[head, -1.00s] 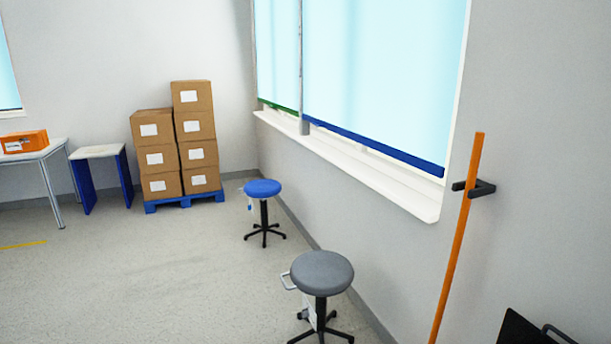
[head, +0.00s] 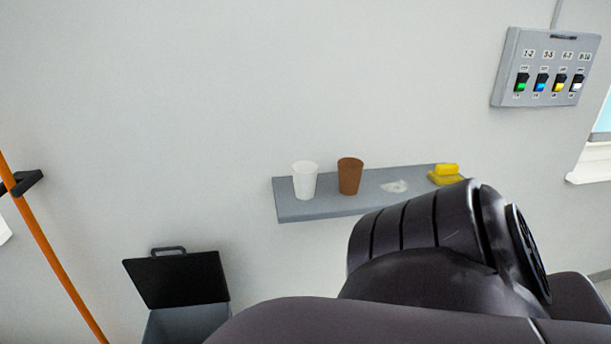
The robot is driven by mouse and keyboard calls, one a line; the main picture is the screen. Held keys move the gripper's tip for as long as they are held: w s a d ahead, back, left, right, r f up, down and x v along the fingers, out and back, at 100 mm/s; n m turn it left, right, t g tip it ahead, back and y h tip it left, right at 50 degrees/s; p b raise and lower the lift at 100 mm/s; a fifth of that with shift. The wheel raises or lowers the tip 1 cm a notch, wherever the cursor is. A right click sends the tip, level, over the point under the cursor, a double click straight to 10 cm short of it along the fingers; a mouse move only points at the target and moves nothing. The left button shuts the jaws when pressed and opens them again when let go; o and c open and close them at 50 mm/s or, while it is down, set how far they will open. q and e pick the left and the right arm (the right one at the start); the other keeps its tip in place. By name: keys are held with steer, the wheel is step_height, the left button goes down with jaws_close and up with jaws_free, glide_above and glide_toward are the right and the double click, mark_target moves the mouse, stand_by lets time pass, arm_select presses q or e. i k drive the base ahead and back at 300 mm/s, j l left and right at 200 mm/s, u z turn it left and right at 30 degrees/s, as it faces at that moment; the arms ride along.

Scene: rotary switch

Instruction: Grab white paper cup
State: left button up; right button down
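A white paper cup (head: 305,181) stands upright near the left end of a grey wall shelf (head: 330,206) in the head view. A brown cup (head: 350,176) stands just to its right, with a small gap between them. A dark arm link of mine fills the lower right and covers part of the shelf's right front. Neither of my grippers shows in this view.
A whitish flat patch (head: 394,187) and yellow sponge-like blocks (head: 446,174) lie farther right on the shelf. An open dark bin (head: 178,281) stands below left. An orange pole (head: 50,250) leans in a wall holder (head: 24,183). A switch panel (head: 546,68) hangs upper right.

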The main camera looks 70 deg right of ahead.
mark_target(304, 173)
steer(key=k+z, duration=0.15)
steer(key=z, duration=2)
